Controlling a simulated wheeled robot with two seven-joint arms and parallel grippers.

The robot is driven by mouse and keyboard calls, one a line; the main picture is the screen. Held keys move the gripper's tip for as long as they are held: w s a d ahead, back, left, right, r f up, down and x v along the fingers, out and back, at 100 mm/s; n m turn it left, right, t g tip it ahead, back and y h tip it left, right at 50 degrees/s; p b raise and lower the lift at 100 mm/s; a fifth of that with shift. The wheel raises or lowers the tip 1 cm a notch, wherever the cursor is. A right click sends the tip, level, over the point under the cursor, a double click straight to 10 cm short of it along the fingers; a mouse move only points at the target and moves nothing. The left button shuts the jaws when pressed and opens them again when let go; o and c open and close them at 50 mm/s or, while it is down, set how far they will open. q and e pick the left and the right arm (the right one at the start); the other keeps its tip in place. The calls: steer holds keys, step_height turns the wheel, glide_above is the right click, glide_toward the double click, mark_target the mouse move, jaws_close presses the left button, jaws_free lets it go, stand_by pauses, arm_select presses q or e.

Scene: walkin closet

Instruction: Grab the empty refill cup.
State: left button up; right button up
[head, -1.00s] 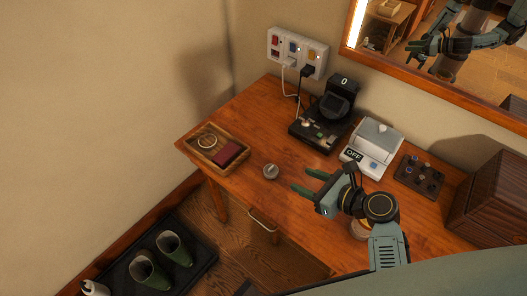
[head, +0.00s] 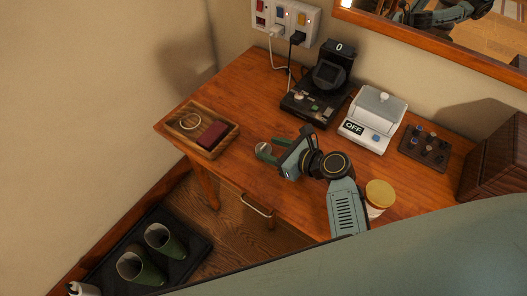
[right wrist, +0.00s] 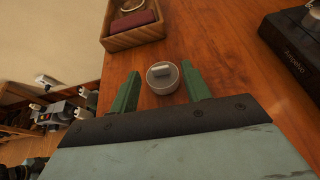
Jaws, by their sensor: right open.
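A small round grey metal cup (head: 264,147) stands on the wooden table near its front edge, partly hidden by my right gripper (head: 271,148) in the head view. In the right wrist view the cup (right wrist: 163,86) is upright, with a pale bar-shaped piece across its top. My right gripper (right wrist: 160,78) is open, with one green finger on each side of the cup. I cannot tell whether either finger touches it. My left gripper is not in view.
A wooden tray (head: 176,125) with a ring and dark red block lies left of the cup. A black device (head: 310,108), a white box marked OFF (head: 368,130) and a dark knob board (head: 408,150) stand behind. A yellow-lidded jar (head: 379,195) is beside my right arm.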

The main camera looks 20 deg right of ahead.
mark_target(264, 147)
steer(key=shift+w+a+f, duration=0.1)
steer(key=shift+w+a, duration=0.1)
steer(key=shift+w, duration=0.1)
steer(key=b+x, duration=0.1)
steer(key=x, duration=0.2)
steer(key=shift+w+a+f, duration=0.2)
steer(key=shift+w, duration=0.05)
steer(key=shift+w+a+f, duration=0.15)
steer(key=shift+w+a, duration=0.15)
steer(key=shift+w, duration=0.1)
steer(key=c, duration=0.9)
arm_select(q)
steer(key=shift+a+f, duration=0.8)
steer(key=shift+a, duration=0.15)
arm_select(e)
steer(key=shift+s+f, duration=0.1)
jaws_close()
